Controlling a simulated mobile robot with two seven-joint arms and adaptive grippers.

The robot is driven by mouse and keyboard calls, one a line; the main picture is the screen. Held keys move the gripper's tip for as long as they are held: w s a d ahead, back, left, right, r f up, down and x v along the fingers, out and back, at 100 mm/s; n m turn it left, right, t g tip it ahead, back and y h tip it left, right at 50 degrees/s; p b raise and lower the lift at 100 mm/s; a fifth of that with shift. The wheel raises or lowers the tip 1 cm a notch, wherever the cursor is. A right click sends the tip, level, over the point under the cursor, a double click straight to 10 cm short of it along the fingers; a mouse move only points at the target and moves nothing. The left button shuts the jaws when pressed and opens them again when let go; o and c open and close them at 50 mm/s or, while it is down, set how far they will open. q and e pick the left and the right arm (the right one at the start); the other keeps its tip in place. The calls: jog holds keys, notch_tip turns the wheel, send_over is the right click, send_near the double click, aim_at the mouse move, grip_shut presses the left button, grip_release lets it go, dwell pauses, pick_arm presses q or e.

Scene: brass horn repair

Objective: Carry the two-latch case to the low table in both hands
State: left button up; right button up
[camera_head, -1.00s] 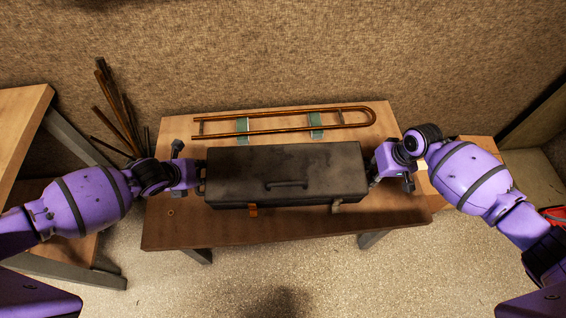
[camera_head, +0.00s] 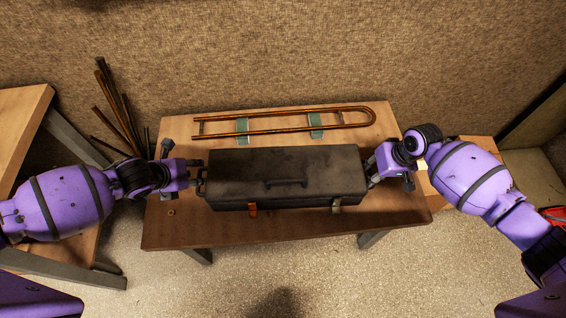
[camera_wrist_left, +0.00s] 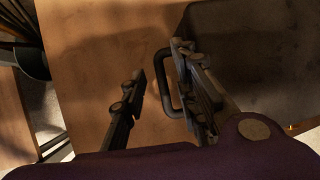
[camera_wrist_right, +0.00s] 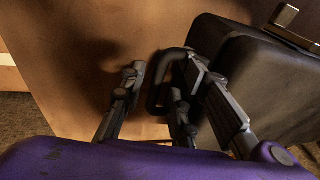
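The dark two-latch case (camera_head: 240,175) sits on the low table (camera_head: 400,207), lid closed, with its two latches (camera_head: 252,209) on the near side. My left gripper (camera_head: 197,174) is at its left end; my right gripper (camera_head: 374,172) is at its right end. In the left wrist view the left gripper (camera_wrist_left: 167,82) is open, with the end handle (camera_wrist_left: 161,75) between its fingers. In the right wrist view the right gripper (camera_wrist_right: 165,77) is open around the other end handle (camera_wrist_right: 153,95). I see a gap beside each handle.
A U-shaped brass tube (camera_head: 290,131) lies on green supports (camera_head: 316,124) behind the case. A small ring (camera_head: 171,212) lies at the table's left. Several rods (camera_head: 113,110) lean at the back left, near a higher wooden table (camera_head: 20,112). A fabric wall closes the back.

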jog(key=shift+r, duration=0.15)
pick_arm(q)
jog(key=v, duration=0.7)
jog(key=shift+r, duration=0.2)
pick_arm(e)
jog(key=v, duration=1.1)
jog(key=shift+r, duration=0.4)
pick_arm(q)
jog(key=shift+s+a, duration=0.1)
jog(key=shift+s, duration=0.05)
pick_arm(e)
jog(key=shift+s+d+f, duration=0.1)
jog(key=shift+s, duration=0.05)
